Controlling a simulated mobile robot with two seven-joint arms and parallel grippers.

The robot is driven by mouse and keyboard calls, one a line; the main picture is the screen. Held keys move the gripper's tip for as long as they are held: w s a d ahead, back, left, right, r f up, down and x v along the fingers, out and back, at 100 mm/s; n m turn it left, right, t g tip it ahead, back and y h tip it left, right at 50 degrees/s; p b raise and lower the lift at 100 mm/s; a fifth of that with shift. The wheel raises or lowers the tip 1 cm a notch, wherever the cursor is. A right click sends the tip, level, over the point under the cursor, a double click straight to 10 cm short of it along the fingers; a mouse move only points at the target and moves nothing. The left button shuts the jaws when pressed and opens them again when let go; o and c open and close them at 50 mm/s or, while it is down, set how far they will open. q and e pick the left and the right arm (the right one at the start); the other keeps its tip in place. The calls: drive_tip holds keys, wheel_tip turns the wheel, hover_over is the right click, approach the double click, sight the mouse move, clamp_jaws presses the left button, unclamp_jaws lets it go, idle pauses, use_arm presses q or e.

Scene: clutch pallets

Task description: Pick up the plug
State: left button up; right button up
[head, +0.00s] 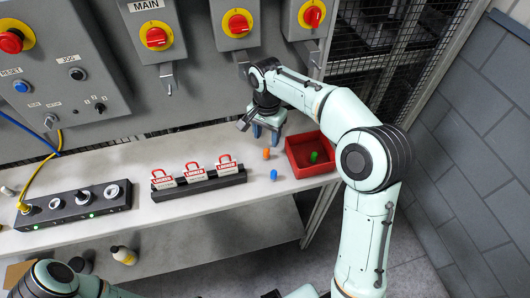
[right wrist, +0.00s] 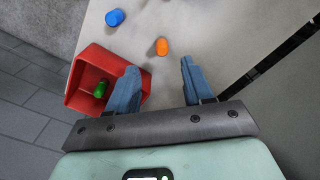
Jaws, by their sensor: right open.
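My right gripper (head: 265,134) is open and empty above the bench, close to a small orange cylinder (head: 266,154). In the right wrist view the orange cylinder (right wrist: 162,47) lies just beyond the gap between the blue fingertips (right wrist: 159,66). A blue cylinder (head: 274,175) stands nearer the bench's front edge, and a green one (head: 314,157) lies in the red bin (head: 322,170). A yellow cable's plug (head: 24,207) sits at the left end of the black socket strip (head: 70,211). I cannot tell which of these is the named plug. My left gripper is out of view.
A black rack (head: 200,187) with several red-and-white lockout tags stands mid-bench. Switch boxes with red knobs (head: 156,37) hang above the bench. A mesh fence (head: 400,50) is at the right. The bench front between strip and rack is clear.

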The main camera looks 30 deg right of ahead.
sight(266, 150)
drive_tip(key=f, duration=0.9)
drive_tip(key=shift+w, duration=0.2)
clamp_jaws()
